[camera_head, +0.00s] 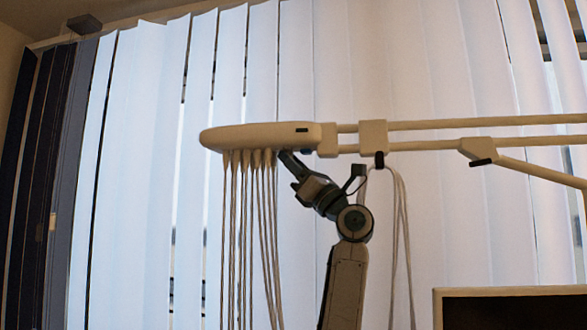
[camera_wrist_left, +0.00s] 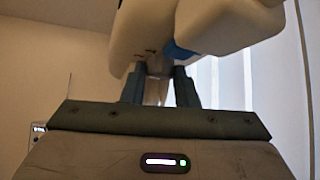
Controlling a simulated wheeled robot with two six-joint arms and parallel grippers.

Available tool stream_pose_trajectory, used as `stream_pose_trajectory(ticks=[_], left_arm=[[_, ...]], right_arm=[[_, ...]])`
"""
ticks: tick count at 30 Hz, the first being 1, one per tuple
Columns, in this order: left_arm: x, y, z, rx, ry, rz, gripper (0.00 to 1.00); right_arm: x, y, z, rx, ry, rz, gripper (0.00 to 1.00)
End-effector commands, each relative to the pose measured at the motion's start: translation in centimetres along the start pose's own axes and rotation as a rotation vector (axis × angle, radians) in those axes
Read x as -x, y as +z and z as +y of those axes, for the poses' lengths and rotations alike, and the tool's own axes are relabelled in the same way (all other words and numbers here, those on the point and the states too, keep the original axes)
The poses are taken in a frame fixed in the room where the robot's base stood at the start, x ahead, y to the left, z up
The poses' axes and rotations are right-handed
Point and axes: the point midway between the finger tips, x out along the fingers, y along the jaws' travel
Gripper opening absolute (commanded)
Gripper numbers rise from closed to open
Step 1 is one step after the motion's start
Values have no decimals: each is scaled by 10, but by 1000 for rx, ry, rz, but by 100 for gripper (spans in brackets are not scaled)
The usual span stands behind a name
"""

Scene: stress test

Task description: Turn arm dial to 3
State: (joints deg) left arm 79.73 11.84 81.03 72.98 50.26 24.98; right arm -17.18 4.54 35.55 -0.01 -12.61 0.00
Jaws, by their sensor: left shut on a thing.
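A long pale arm unit (camera_head: 255,136) hangs level from rods, with several thin cables dropping from its left part. My left gripper (camera_head: 287,158) reaches up from below to its underside. In the left wrist view, its two fingers (camera_wrist_left: 160,88) stand upright and are shut on a pale knob-like part (camera_wrist_left: 158,68) under the pale body (camera_wrist_left: 140,35), which looks like the arm dial. The fingers hide much of it, and its marks or setting cannot be read. A blue patch (camera_wrist_left: 188,52) shows on the underside beside it. My right gripper is in neither view.
Thin cables (camera_head: 235,230) hang just left of my left arm, and a looped hose (camera_head: 402,230) hangs to its right. Pale rods (camera_head: 450,123) run off to the right. A dark screen (camera_head: 515,312) stands at lower right. Vertical blinds (camera_head: 140,150) cover the background.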

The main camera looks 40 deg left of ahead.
Motion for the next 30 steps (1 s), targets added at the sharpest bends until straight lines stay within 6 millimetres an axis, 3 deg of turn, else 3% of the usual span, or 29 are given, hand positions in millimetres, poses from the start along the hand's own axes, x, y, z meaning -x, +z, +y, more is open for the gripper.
stream_pose_trajectory(ticks=[1, 3, 9, 25, 26, 29, 30], left_arm=[[4, -4, 2, 29, -23, -1, 4], [4, -5, 4, 71, -65, -2, 4], [2, -3, 6, 174, -168, -3, 4], [0, 0, 6, 232, -232, -5, 4], [0, 0, 6, 232, -232, -5, 29], [0, 0, 6, 232, -232, -5, 48], [0, 0, 6, 232, -232, -5, 49]], right_arm=[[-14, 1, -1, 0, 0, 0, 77], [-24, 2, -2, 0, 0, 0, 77], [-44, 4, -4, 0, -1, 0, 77], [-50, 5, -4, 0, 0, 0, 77], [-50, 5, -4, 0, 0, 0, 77], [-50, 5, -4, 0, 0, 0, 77], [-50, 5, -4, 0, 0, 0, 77]])
